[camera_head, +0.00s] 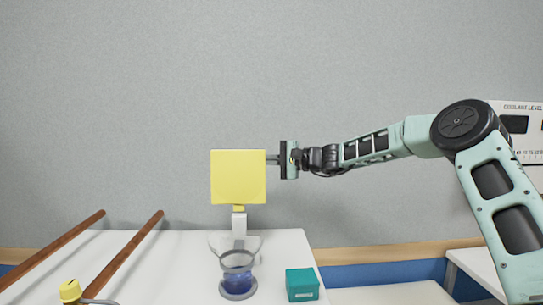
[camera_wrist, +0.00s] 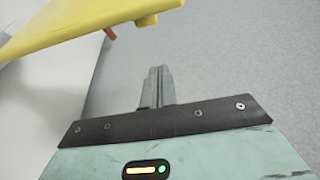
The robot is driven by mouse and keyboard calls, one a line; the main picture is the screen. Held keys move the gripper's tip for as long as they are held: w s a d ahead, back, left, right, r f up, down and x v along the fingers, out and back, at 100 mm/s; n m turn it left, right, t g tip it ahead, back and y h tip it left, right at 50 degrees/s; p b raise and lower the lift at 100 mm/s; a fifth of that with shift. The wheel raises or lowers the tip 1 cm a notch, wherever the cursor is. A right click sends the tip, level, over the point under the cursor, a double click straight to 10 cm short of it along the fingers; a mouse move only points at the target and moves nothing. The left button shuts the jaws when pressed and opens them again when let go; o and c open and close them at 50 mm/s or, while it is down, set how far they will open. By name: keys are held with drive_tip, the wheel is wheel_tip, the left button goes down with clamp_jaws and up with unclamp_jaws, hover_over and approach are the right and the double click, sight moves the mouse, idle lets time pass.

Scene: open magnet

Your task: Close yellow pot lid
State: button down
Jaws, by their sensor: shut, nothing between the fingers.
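The yellow lid (camera_head: 238,177) is a flat square panel standing upright above the white table, on a white post (camera_head: 239,222). My gripper (camera_head: 272,159) is at the lid's right edge, near its top, with its fingers pointing left. I cannot tell whether the fingertips touch the lid or are behind it. In the wrist view, the lid's yellow edge (camera_wrist: 80,25) crosses the upper left, with a short round knob under its end. My gripper's fingers (camera_wrist: 157,75) are together and empty there, below and right of that edge.
A clear glass vessel with a blue base (camera_head: 238,280) stands in front of the post. A teal box (camera_head: 302,284) is at the table's right. Two brown rods (camera_head: 125,255) and a yellow-capped item (camera_head: 70,291) are at the left. A grey wall is behind.

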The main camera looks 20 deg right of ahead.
sight(249, 161)
drive_tip(key=shift+s+a+r+p, duration=0.1)
drive_tip(key=shift+s+a+p, duration=0.15)
drive_tip(key=shift+a+p, duration=0.8)
drive_tip(key=shift+s+a+r+p, duration=0.15)
drive_tip(key=shift+a+p, duration=0.4)
drive_tip(key=shift+a, duration=0.9)
drive_tip(key=shift+s+f+b, duration=0.1)
drive_tip(key=shift+f+b, duration=0.05)
drive_tip(key=shift+b, duration=0.4)
